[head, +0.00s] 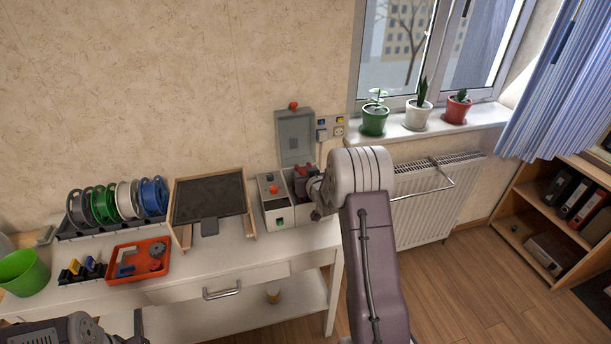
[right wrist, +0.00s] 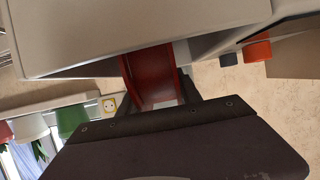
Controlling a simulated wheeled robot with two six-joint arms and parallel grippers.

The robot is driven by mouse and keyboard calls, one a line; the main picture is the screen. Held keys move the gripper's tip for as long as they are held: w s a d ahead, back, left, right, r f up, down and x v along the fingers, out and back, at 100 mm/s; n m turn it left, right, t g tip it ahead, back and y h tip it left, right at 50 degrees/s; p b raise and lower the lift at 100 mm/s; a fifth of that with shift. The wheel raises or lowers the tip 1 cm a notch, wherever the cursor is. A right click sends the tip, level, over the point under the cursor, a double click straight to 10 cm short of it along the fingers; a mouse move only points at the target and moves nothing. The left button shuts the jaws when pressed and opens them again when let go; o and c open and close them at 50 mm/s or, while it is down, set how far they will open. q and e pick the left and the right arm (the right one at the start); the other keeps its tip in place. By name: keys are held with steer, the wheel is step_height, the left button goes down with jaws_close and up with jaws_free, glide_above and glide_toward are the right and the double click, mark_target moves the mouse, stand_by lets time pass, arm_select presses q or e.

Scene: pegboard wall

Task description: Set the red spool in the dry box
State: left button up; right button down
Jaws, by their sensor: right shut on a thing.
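The dry box (head: 271,206) is a pale grey box at the right end of the white table, with its grey lid (head: 295,136) standing open. My right gripper (head: 302,178) is at the box's open top, on its right side. It is shut on the red spool (right wrist: 150,78), which shows between its two dark fingers in the right wrist view. The box wall (right wrist: 130,35) hides part of the spool there. In the head view only a little red of the spool (head: 305,168) shows. My left arm shows at the bottom left; its gripper's jaws are not clear.
A rack (head: 75,229) holds green, white and blue spools at the left. A dark-topped wooden frame (head: 209,199) stands left of the dry box. An orange tray (head: 137,261) and a green bucket (head: 22,271) are at the front left. A radiator (head: 425,205) is to the right.

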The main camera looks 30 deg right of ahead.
steer(key=c, duration=0.7)
jaws_free()
steer(key=shift+c, duration=0.2)
steer(key=v, duration=0.9)
steer(key=shift+s, duration=0.1)
